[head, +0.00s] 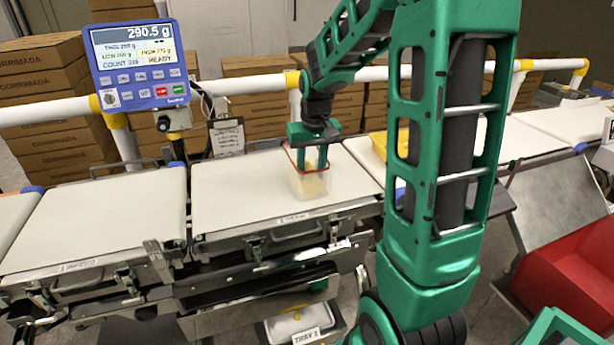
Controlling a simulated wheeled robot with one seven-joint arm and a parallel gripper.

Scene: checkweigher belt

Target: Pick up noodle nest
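A clear tub (309,192) with a red rim stands on the middle weighing belt. A pale yellow noodle nest (313,184) shows through its wall, low inside. My green gripper (311,164) points down over the tub, with its two fingers apart and their tips at or just inside the rim, above the nest. The fingers look open and empty. The exact gap between the tips and the nest is hard to tell through the wall.
A blue display (141,63) reading 290.5 g stands on a post at the left. A yellow tray (389,147) sits behind my arm, partly hidden. A red bin (575,275) is at the right. A rail with white tubes (240,84) runs behind the belts. The belt (235,190) left of the tub is clear.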

